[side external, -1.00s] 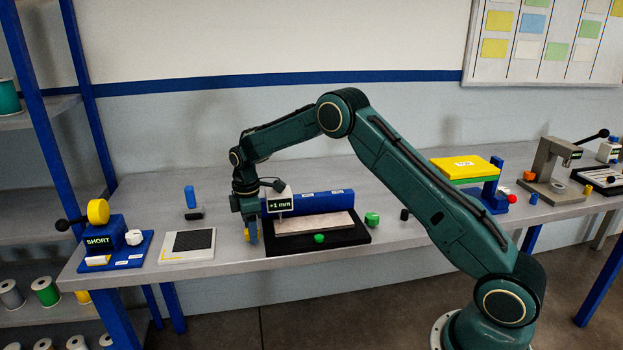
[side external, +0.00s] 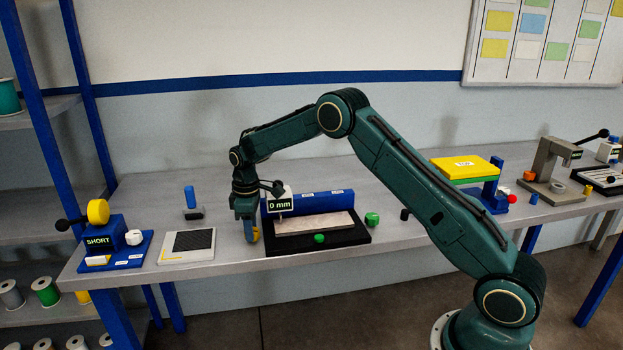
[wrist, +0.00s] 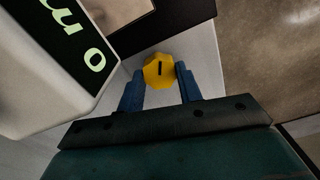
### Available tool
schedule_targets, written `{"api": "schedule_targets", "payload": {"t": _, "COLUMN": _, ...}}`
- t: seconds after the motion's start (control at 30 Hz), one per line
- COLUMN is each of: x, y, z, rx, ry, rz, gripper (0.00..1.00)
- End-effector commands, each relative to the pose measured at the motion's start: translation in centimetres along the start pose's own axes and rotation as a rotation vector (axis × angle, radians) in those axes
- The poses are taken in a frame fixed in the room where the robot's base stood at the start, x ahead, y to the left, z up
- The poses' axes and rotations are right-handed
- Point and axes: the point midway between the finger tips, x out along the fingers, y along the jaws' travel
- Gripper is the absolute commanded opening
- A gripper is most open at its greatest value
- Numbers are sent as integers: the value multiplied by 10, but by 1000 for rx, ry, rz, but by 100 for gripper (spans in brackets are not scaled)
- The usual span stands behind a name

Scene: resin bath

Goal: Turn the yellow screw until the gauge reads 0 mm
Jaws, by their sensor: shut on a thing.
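The yellow screw (wrist: 159,71) is a knob with a dark slot on its face, in the middle of the wrist view. My gripper (wrist: 160,88) is shut on it, with a blue finger on each side. In the side view my gripper (side external: 250,232) points down at the left end of the black tray, and only a little yellow shows between the fingers. The gauge (side external: 280,203) is a pale box with a dark display that reads 0 mm in the side view. In the wrist view the gauge (wrist: 60,60) stands close on the left, its display partly cut off.
The black tray (side external: 345,240) has a blue block (side external: 325,201) behind it and green knobs (side external: 372,219) at its right and front. A dark mesh plate (side external: 193,242) and a blue "SHORT" fixture (side external: 113,238) stand to the left. The table's front edge is close.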

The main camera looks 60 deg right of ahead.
Motion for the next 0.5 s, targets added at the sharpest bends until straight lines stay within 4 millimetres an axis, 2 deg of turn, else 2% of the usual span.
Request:
{"api": "schedule_targets", "payload": {"t": 0.37, "x": -1, "y": 0, "z": 0, "rx": 23, "ry": 0, "rz": 0, "gripper": 12}}
{"api": "schedule_targets", "payload": {"t": 0.4, "x": -1, "y": 0, "z": 0, "rx": 23, "ry": 0, "rz": 0, "gripper": 41}}
{"api": "schedule_targets", "payload": {"t": 0.5, "x": -1, "y": 0, "z": 0, "rx": 23, "ry": 0, "rz": 0, "gripper": 57}}
